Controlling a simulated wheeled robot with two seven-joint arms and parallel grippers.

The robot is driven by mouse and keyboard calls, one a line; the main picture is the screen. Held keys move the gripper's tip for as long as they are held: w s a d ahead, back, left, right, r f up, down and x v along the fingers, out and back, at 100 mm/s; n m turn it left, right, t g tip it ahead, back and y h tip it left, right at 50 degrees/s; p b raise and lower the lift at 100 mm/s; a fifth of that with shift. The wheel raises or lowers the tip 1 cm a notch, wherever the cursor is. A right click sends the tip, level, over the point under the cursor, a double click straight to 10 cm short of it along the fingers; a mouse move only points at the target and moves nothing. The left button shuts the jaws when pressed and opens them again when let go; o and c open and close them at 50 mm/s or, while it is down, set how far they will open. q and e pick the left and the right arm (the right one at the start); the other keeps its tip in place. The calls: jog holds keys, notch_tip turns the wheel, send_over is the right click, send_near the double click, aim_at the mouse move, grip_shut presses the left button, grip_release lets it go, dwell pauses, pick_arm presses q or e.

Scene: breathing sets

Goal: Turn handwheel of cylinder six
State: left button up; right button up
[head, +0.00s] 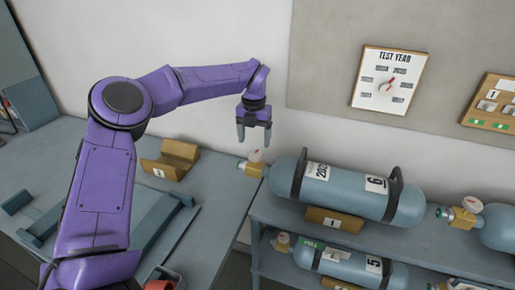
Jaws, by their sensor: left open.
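Cylinder six (350,192) is a blue-grey cylinder lying on its side on the upper rack shelf, with a "6" label near its right end and two dark bands. Its brass valve (254,168) points left. A small pale round part with a red mark (256,155) sits on top of the valve; I cannot tell whether it is the handwheel or a gauge. My left gripper (254,132) is open and empty, fingers pointing down, above and slightly left of the valve, apparently apart from it. My right gripper is not in view.
Cylinder five (345,262) lies on the shelf below. Another cylinder (497,225) lies to the right. A brass-coloured cradle (169,160) stands on the left bench (215,185). A "TEST YEAR" dial board (388,80) hangs on the wall.

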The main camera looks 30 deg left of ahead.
aim_at(254, 154)
pick_arm(q)
jog(key=f, duration=0.4)
jog(key=f+p, duration=0.1)
jog(key=f, duration=0.1)
jog(key=shift+w+a+f, duration=0.1)
jog(key=shift+w+f, duration=0.1)
jog(key=shift+w, duration=0.2)
jog(key=shift+s+r, duration=0.15)
jog(key=shift+s, duration=0.15)
jog(key=c, duration=1)
jog(key=shift+c, duration=0.2)
